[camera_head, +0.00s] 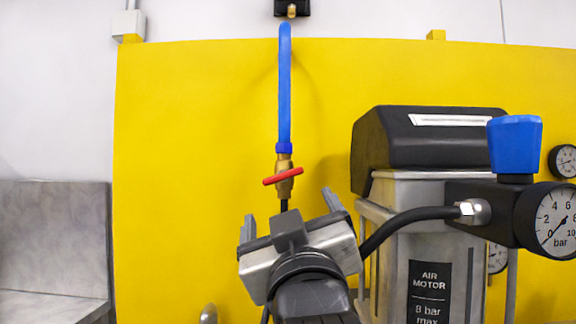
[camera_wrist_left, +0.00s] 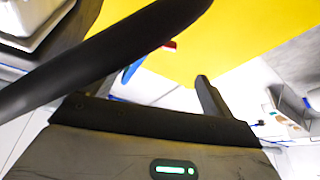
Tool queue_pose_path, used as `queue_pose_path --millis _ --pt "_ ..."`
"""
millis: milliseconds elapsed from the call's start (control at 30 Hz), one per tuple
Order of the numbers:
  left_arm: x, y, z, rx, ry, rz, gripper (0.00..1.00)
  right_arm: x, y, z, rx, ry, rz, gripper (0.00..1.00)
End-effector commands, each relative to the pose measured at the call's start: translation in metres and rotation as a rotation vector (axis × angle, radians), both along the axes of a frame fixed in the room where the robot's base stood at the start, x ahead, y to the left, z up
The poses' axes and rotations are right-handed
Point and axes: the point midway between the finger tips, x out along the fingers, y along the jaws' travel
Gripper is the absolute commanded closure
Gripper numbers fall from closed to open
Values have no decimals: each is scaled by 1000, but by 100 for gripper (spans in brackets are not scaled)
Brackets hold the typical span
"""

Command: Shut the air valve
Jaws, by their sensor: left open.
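The air valve (camera_head: 284,186) is a small brass fitting with a red lever (camera_head: 283,176), in line between a blue hose (camera_head: 285,90) above and a black hose below. The lever lies across the hose line, slightly tilted, right end higher. Part of the red lever (camera_wrist_left: 169,46) and blue hose (camera_wrist_left: 132,70) show in the left wrist view. My left gripper (camera_head: 290,208) is open and empty, just below the valve in the head view, its fingers spread to either side. I see no contact with the lever. My right gripper is not in view.
The air motor (camera_head: 433,230) with a black hose (camera_head: 410,216), blue knob (camera_head: 515,145) and pressure gauge (camera_head: 556,222) stands close on the right. A yellow panel (camera_head: 190,170) is behind. A grey bench (camera_head: 55,240) is at the left. The panel's left part is clear.

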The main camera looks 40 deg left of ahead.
Motion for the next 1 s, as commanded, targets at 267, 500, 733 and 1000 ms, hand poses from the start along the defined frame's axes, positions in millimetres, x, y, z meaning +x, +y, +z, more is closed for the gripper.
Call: queue_pose_path --millis 267,500,733,1000 --pt "40 43 26 6 4 4 13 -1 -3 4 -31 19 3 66" --pt "68 75 42 5 3 4 13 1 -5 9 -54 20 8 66" --pt "82 90 48 3 4 0 13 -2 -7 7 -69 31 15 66" --pt "84 92 48 3 3 0 13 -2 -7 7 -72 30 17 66"
